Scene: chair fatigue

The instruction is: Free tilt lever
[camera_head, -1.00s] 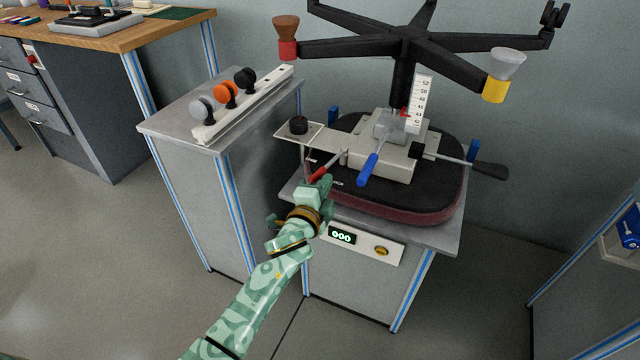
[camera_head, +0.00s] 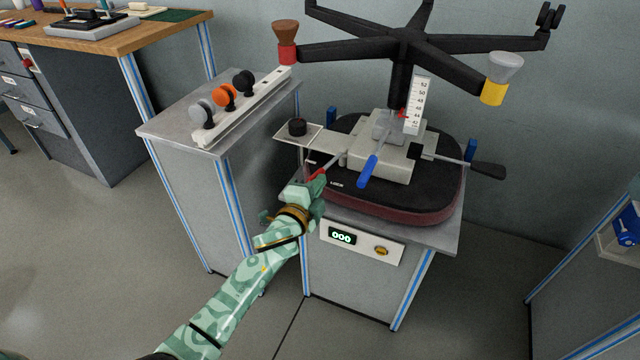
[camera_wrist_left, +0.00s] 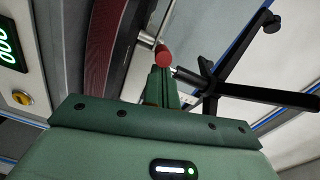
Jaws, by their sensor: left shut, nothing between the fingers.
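An upside-down chair seat (camera_head: 445,200) lies on a grey stand, with its pale tilt mechanism (camera_head: 385,160) on top. A lever with a red end (camera_head: 319,173) sticks out of the mechanism toward the front left, near a "LOCK" label. A blue-handled lever (camera_head: 368,171) points forward beside it. My left gripper (camera_head: 311,186) is shut and empty at the red end and partly covers it. In the left wrist view, the red end (camera_wrist_left: 163,55) is just past my closed fingertips (camera_wrist_left: 162,76); I cannot tell whether they touch. My right gripper is not in view.
A display reading 000 (camera_head: 342,236) and a yellow button (camera_head: 381,251) are on the stand's front. A black-handled lever (camera_head: 488,170) sticks out right. The five-arm chair base (camera_head: 405,45) rises above. A side cabinet (camera_head: 180,135) with a rail of knobs stands left.

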